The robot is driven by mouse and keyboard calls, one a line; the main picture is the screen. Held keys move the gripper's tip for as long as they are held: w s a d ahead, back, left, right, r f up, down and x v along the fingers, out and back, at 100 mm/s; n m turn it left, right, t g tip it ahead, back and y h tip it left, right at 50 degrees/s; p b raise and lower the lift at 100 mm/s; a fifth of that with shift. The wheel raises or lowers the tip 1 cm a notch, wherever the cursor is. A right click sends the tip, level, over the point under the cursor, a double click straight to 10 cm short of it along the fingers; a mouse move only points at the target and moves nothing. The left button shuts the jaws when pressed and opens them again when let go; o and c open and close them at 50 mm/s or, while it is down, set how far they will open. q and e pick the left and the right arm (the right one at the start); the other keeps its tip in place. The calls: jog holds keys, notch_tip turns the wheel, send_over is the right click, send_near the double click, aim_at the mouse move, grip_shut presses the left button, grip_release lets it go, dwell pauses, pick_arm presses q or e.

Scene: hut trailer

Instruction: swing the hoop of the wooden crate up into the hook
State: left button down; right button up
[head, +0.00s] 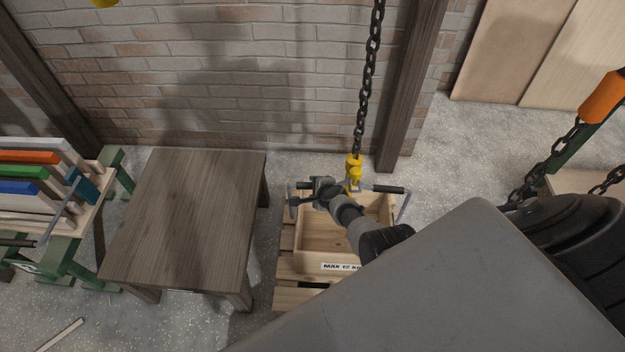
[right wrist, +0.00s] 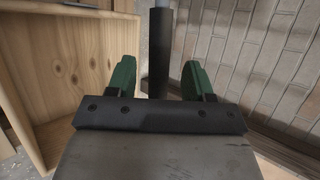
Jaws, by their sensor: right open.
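The wooden crate (head: 315,243) sits on a pallet, and its side shows at the left in the right wrist view (right wrist: 75,62). Its metal hoop (head: 402,207) stands raised over it, with a black grip (head: 384,189) on the right part. The yellow hook (head: 354,171) hangs from a chain right by the top bar; I cannot tell whether the bar is in it. My right gripper (head: 308,195) is at the hoop's left part. In the right wrist view its green fingers (right wrist: 160,82) are open, on either side of a black grip (right wrist: 160,50). My left gripper is out of view.
A bare wooden table (head: 190,215) stands left of the pallet (head: 288,297). A brick wall (head: 230,80) and wooden post (head: 410,85) are behind. Another chain (head: 550,160) hangs at right.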

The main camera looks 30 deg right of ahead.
pick_arm(q)
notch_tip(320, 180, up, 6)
jog(key=p, duration=0.4)
jog(key=shift+p, duration=0.3)
pick_arm(e)
jog(key=v, duration=0.7)
jog(key=s+a+f+n+g, duration=0.2)
jog(key=s+f+n, duration=0.2)
jog(key=s, duration=0.3)
jog(key=s+a+f+n+g+y, duration=0.1)
jog(key=s+a+f+n, duration=0.1)
jog(key=s+f+n, duration=0.45)
jog(key=s+a+f+n+g, duration=0.2)
jog(key=s+n, duration=0.1)
jog(key=s, duration=0.5)
jog(key=s+a+f+n+g, duration=0.1)
jog(key=s+f+n+g, duration=0.1)
jog(key=s+n, duration=0.4)
jog(key=s+a+f+n+g, duration=0.1)
jog(key=s+n, duration=0.4)
jog(key=s, duration=1.1)
jog(key=shift+s+a+f+n+g, duration=0.2)
jog(key=shift+f+n+g, duration=0.15)
jog(key=shift+f+g, duration=0.4)
